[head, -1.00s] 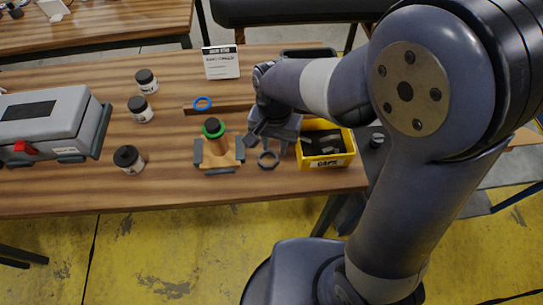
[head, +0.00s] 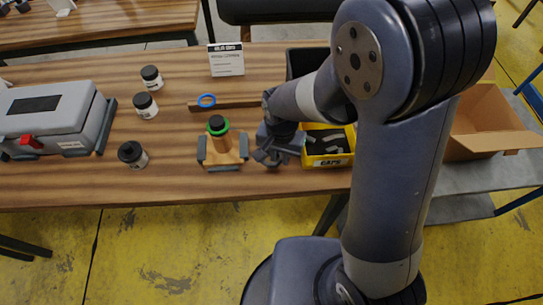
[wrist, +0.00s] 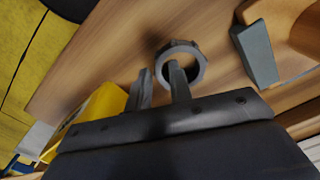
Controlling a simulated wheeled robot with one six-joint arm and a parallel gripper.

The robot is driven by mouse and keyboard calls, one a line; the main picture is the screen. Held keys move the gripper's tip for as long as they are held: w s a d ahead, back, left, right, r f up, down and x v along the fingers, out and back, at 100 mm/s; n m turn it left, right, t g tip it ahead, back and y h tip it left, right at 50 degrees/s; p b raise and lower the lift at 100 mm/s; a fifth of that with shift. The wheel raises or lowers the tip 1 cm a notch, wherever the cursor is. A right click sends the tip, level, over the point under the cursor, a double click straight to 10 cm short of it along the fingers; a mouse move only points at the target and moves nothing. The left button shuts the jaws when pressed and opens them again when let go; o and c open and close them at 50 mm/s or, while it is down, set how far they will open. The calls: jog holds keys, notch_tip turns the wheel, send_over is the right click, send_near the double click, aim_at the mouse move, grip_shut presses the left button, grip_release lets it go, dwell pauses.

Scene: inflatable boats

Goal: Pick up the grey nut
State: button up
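The grey nut (wrist: 191,49), a hexagonal ring, shows in the wrist view just beyond my fingertips, against the wooden table. In the head view my gripper covers it. My gripper (head: 268,160) is low over the table's front part, between the peg stand and the yellow bin. In the wrist view my gripper (wrist: 160,74) has its two fingers apart. The right fingertip overlaps the nut's opening and the left one is just outside the ring. I cannot tell whether either finger touches the nut.
A wooden stand (head: 222,152) with a peg and green ring is close on the left. The yellow caps bin (head: 328,161) is close on the right. A blue ring (head: 206,100) lies by a wooden bar behind.

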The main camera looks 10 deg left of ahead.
grip_shut()
